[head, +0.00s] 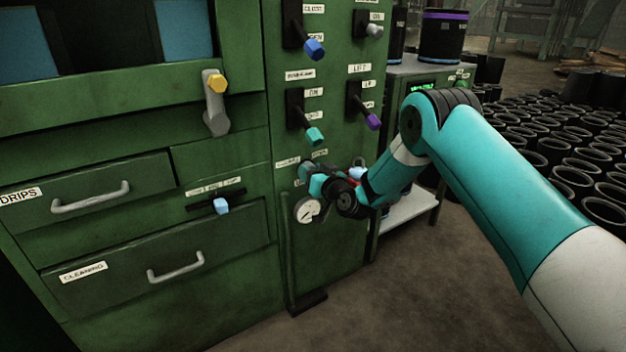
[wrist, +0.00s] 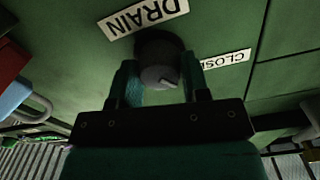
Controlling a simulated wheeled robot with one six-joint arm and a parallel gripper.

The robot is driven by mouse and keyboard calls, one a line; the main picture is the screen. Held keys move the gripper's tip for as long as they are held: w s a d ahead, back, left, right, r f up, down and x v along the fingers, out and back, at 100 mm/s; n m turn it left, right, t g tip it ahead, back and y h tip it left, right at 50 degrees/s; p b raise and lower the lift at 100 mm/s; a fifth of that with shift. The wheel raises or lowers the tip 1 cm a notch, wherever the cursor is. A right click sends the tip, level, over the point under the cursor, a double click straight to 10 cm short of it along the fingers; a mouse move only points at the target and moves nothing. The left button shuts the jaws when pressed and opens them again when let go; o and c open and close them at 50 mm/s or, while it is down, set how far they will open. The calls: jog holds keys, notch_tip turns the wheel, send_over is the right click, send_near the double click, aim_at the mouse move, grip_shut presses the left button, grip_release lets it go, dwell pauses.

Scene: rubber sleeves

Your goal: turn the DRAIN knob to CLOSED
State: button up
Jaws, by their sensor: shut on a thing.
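The DRAIN knob (wrist: 158,66) is a round dark grey knob on the green machine front, with a small pale mark on its face. In the wrist view the DRAIN label (wrist: 145,17) is just above it, upside down, and a partly covered CLOSED label (wrist: 228,60) is to its right. The pale mark sits at the knob's lower right, not clearly at the CLOSED label. My gripper (wrist: 162,80) has one teal finger on each side of the knob and is shut on it. In the head view my gripper (head: 311,180) is at the panel, and the wrist partly hides the knob.
A round white gauge (head: 307,210) is just below my gripper. Levers with teal (head: 314,136) and purple (head: 373,121) ends are above it. A lever with a light blue end (head: 221,206) and drawers are to the left. Many black sleeves (head: 560,150) stand at the right.

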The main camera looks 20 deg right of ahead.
jog(key=shift+a+f+n+b, duration=0.2)
jog(key=shift+f+n+b, duration=0.1)
jog(key=shift+n+b, duration=0.6)
jog(key=o, duration=0.7)
jog(key=shift+o, duration=1.1)
jog(key=shift+d+r, duration=0.1)
jog(key=shift+d, duration=0.05)
